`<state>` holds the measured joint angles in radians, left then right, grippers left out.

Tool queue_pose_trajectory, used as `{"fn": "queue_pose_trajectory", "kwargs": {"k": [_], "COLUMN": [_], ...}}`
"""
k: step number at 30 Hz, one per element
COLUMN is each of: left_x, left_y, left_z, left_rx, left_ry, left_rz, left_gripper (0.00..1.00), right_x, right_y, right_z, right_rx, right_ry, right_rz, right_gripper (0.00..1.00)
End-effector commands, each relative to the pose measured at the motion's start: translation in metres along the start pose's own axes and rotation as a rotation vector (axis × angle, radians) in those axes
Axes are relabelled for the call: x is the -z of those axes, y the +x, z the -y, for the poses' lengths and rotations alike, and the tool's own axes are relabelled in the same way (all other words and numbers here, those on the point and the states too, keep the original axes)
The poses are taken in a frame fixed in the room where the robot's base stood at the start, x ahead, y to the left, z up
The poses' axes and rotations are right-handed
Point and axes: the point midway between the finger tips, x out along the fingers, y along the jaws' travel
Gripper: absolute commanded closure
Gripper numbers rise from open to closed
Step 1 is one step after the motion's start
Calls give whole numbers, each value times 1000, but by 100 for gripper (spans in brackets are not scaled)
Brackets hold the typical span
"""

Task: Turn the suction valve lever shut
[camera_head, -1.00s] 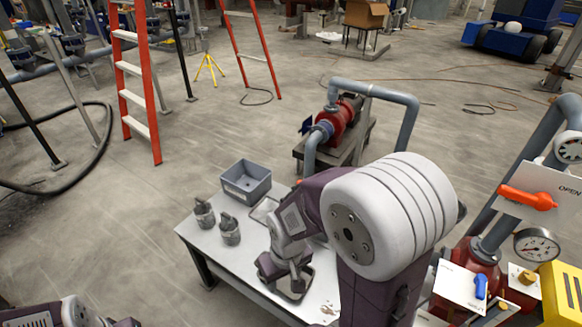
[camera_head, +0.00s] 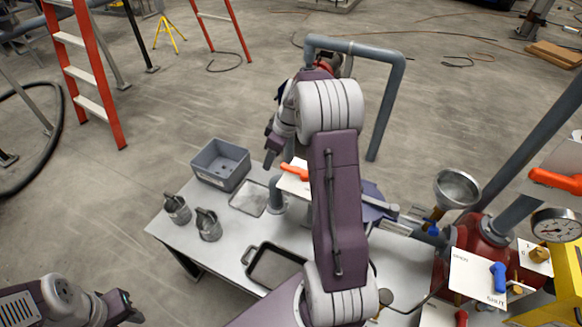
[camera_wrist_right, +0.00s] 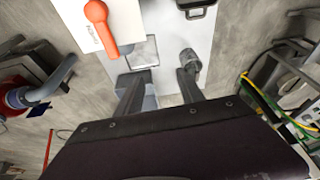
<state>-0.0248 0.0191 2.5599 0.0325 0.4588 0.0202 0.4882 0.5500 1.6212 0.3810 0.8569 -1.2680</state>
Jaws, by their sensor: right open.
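An orange lever (camera_head: 295,172) on a white plate sits on the grey pipe at the back of the table, beside my right arm. In the right wrist view, the orange lever (camera_wrist_right: 103,28) lies along small lettering on its plate (camera_wrist_right: 128,22), too small to read surely. No label names it as the suction valve. My right gripper (camera_head: 270,155) is left of the lever and apart from it. Its two fingers stand apart and empty in the wrist view (camera_wrist_right: 160,90). My left gripper (camera_head: 127,306) is low at the left, far from the lever; its jaw opening is unclear.
The table (camera_head: 225,255) holds a grey bin (camera_head: 220,165), two grey cups and a dark tray (camera_head: 273,268). At right are another orange lever (camera_head: 555,180), a blue lever (camera_head: 498,275) on a plate marked SHUT, a funnel (camera_head: 456,190) and a gauge (camera_head: 556,225).

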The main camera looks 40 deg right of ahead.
Motion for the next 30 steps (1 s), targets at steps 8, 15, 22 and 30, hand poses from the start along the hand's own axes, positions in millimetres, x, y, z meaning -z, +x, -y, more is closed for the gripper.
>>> {"fn": "queue_pose_trajectory", "kwargs": {"k": [8, 15, 22, 30], "left_x": [-2, -2, -1, 0], "left_y": [21, 16, 7, 4], "left_z": [0, 0, 0, 0], "left_rx": [0, 0, 0, 0], "left_ry": [0, 0, 0, 0], "left_rz": [0, 0, 0, 0], "left_gripper": [64, 64, 64, 64], "right_x": [-68, -66, -63, -61], "right_y": [23, 39, 86, 112], "right_z": [-98, -98, -100, -102], "right_rx": [-43, -39, -38, -43], "right_ry": [61, 58, 59, 58], "right_rz": [-74, -72, -72, -73], "right_gripper": [55, 55, 55, 55]}}
